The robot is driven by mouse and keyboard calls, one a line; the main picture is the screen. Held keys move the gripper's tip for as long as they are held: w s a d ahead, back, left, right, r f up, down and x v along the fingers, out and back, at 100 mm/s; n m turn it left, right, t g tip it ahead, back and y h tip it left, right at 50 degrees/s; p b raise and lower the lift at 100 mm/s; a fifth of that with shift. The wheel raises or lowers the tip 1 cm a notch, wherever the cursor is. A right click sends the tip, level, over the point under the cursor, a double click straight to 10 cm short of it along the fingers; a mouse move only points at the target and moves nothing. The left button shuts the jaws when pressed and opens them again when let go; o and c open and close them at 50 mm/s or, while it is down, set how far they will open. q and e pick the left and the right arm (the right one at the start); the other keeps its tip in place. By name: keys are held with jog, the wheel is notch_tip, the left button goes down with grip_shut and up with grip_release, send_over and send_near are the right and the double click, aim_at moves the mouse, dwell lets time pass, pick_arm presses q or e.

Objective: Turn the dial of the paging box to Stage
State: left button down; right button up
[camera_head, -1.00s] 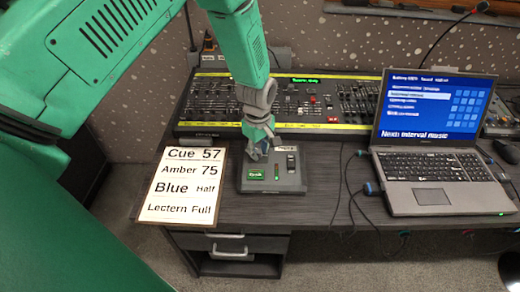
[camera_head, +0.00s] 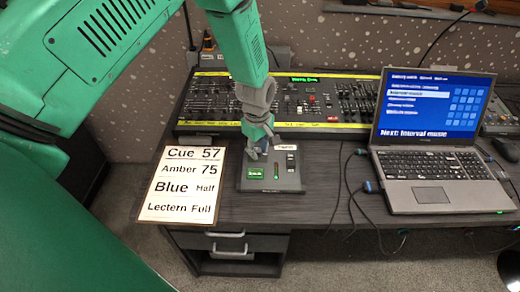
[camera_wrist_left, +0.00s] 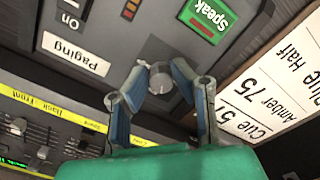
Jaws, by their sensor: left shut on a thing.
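The paging box (camera_head: 272,182) is a grey box on the desk, in front of the long console. Its green Speak button (camera_head: 256,172) shows in the head view and in the left wrist view (camera_wrist_left: 208,16). The wrist view also shows its white Paging label (camera_wrist_left: 76,53). My left gripper (camera_head: 256,153) reaches down onto the box from above. In the wrist view its fingertips (camera_wrist_left: 160,80) are shut on a round grey dial (camera_wrist_left: 160,82). In the head view the gripper hides the dial. I cannot read the dial's position marks. My right gripper is not in view.
The long console (camera_head: 215,100) with faders and yellow strips stands right behind the box. A printed cue sheet (camera_head: 182,185) lies to the left. An open laptop (camera_head: 435,145) stands to the right, with cables between it and the box.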

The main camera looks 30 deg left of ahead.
aim_at(256, 149)
pick_arm(q)
jog(key=shift+w+a+r, duration=0.15)
jog(key=shift+w+a, duration=0.1)
jog(key=c, duration=1.4)
grip_release()
jog(key=shift+o, duration=0.2)
jog(key=shift+s, duration=0.1)
notch_tip(256, 149, up, 12)
jog(key=shift+s+a, duration=0.15)
jog(key=shift+s, duration=0.05)
jog(key=shift+f, duration=0.2)
